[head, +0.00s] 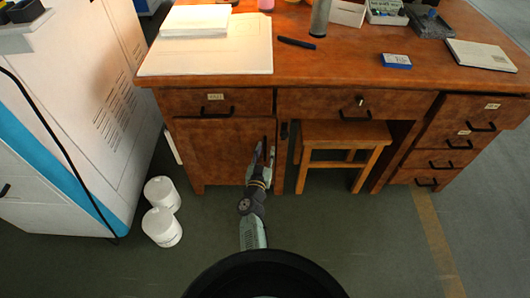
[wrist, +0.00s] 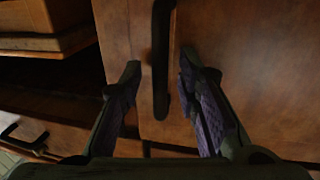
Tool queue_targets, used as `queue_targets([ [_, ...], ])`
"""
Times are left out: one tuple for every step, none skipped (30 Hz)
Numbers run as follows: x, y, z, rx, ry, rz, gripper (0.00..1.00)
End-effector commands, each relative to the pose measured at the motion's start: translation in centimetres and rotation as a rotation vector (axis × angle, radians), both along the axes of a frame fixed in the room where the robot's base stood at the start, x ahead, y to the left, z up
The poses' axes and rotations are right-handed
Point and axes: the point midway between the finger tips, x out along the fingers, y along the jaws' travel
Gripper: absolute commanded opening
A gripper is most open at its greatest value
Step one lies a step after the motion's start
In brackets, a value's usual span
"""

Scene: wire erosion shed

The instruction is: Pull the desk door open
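The desk door (head: 215,150) is the brown wooden panel below the desk's left drawer; it looks closed in the head view. In the wrist view, its dark upright bar handle (wrist: 163,60) runs down from the top edge, between my fingertips. My gripper (head: 264,150) is in front of the door's right side. In the wrist view, my gripper (wrist: 158,75) is open, with one finger on each side of the handle. Gaps show between the fingers and the bar, so it is not clamped.
A wooden stool (head: 346,135) stands in the knee space just right of the door. Two white canisters (head: 161,226) stand on the floor at left, beside a white machine cabinet (head: 85,90). The floor (head: 340,240) in front of the desk is clear.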

Motion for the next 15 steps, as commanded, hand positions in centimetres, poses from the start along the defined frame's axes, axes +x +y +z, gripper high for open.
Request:
queue_targets([
  [-0.01, 0.01, 0.0, 0.0, 0.0, 0.0, 0.26],
  [-0.02, 0.01, 0.0, 0.0, 0.0, 0.0, 0.24],
  [-0.02, 0.01, 0.0, 0.0, 0.0, 0.0, 0.21],
  [-0.02, 0.01, 0.0, 0.0, 0.0, 0.0, 0.19],
  [-0.02, 0.01, 0.0, 0.0, 0.0, 0.0, 0.17],
  [-0.03, 0.02, 0.0, 0.0, 0.0, 0.0, 0.15],
  [-0.03, 0.02, 0.0, 0.0, 0.0, 0.0, 0.13],
  [-0.03, 0.02, 0.0, 0.0, 0.0, 0.0, 0.11],
  [-0.03, 0.02, 0.01, 0.0, 0.0, 0.0, 0.08],
  [-0.03, 0.02, 0.0, 0.0, 0.0, 0.0, 0.06],
  [-0.03, 0.02, 0.0, 0.0, 0.0, 0.0, 0.04],
  [-0.03, 0.02, 0.01, 0.0, 0.0, 0.0, 0.01],
  [-0.03, 0.02, 0.0, 0.0, 0.0, 0.0, 0.0],
  [-0.03, 0.02, 0.0, 0.0, 0.0, 0.0, 0.0],
  [-0.03, 0.03, 0.01, 0.0, 0.0, 0.0, 0.0],
])
